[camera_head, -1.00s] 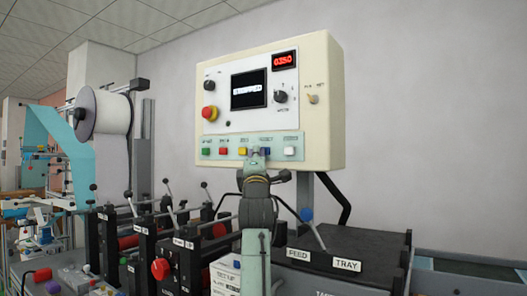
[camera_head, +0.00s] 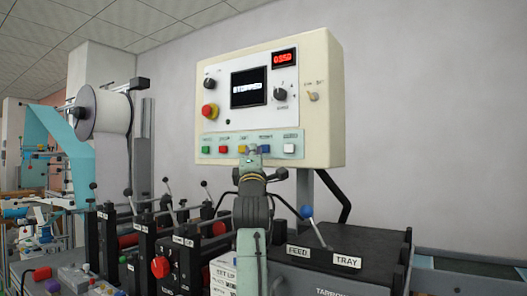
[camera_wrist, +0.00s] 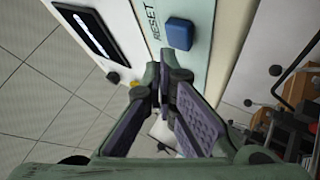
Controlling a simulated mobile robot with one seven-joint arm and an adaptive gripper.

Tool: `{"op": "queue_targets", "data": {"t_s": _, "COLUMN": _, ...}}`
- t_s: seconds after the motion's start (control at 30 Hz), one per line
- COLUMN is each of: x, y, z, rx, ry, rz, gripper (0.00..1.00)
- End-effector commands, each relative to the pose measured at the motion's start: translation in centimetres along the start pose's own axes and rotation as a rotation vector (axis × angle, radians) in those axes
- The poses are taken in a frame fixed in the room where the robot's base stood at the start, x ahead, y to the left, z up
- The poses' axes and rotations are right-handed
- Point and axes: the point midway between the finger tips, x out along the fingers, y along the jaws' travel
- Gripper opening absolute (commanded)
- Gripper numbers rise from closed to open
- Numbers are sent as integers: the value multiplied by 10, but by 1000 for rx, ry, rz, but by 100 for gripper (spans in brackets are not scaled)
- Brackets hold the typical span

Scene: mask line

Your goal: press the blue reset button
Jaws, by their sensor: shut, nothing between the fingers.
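The blue reset button (camera_wrist: 179,34) stands out from a pale green strip in the wrist view, beside the printed word RESET. My gripper (camera_wrist: 160,68) is shut and empty, with its fingertips just below the button in that view and seemingly apart from it. In the head view my gripper (camera_head: 253,151) is in front of the button strip on the cream control box (camera_head: 318,130). The blue button is hard to make out there, close beside and partly behind the fingertips.
Green (camera_head: 205,150), red (camera_head: 223,149) and white (camera_head: 289,148) buttons share the strip. A red emergency knob (camera_head: 209,111) and a dark screen (camera_head: 249,88) sit above. Machine levers and black rollers crowd the space below; a blue-knobbed lever (camera_head: 306,212) stands right of my arm.

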Motion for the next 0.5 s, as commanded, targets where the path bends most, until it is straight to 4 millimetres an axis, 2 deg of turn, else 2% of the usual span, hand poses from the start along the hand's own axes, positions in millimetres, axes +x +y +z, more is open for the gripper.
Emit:
{"op": "queue_targets", "data": {"t_s": 0.17, "x": -2, "y": 1, "z": -1, "rx": 0, "ry": 0, "rz": 1, "gripper": 0}}
{"op": "queue_targets", "data": {"t_s": 0.5, "x": -25, "y": 17, "z": -18, "rx": -1, "ry": 1, "rz": 4, "gripper": 0}}
